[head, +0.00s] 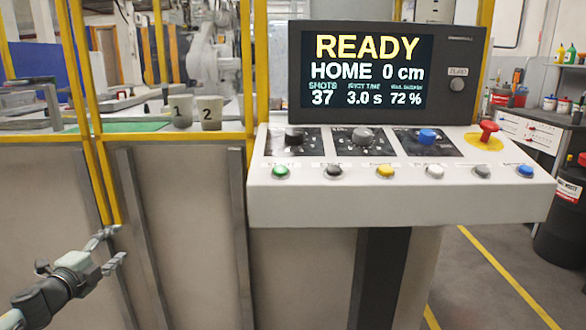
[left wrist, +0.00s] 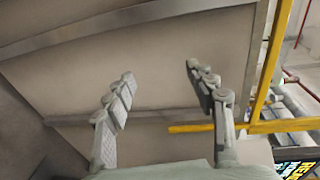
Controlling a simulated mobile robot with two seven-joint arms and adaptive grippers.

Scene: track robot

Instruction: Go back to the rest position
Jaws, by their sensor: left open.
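My left gripper (head: 113,248) is at the lower left of the head view, in front of the beige panels of the fenced cell. In the left wrist view, its two fingers (left wrist: 162,98) stand apart with nothing between them. A beige panel (left wrist: 165,60) and a yellow bar (left wrist: 190,128) show beyond the fingers. I cannot tell exactly how far the fingertips are from the panel. My right gripper is in neither view.
A control console (head: 400,200) with buttons and a red knob (head: 488,130) stands at centre right. Its screen (head: 368,70) reads READY, HOME 0 cm. Cups marked 1 (head: 179,112) and 2 (head: 208,114) stand behind the yellow frame (head: 247,60). Open floor (head: 485,270) lies at right.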

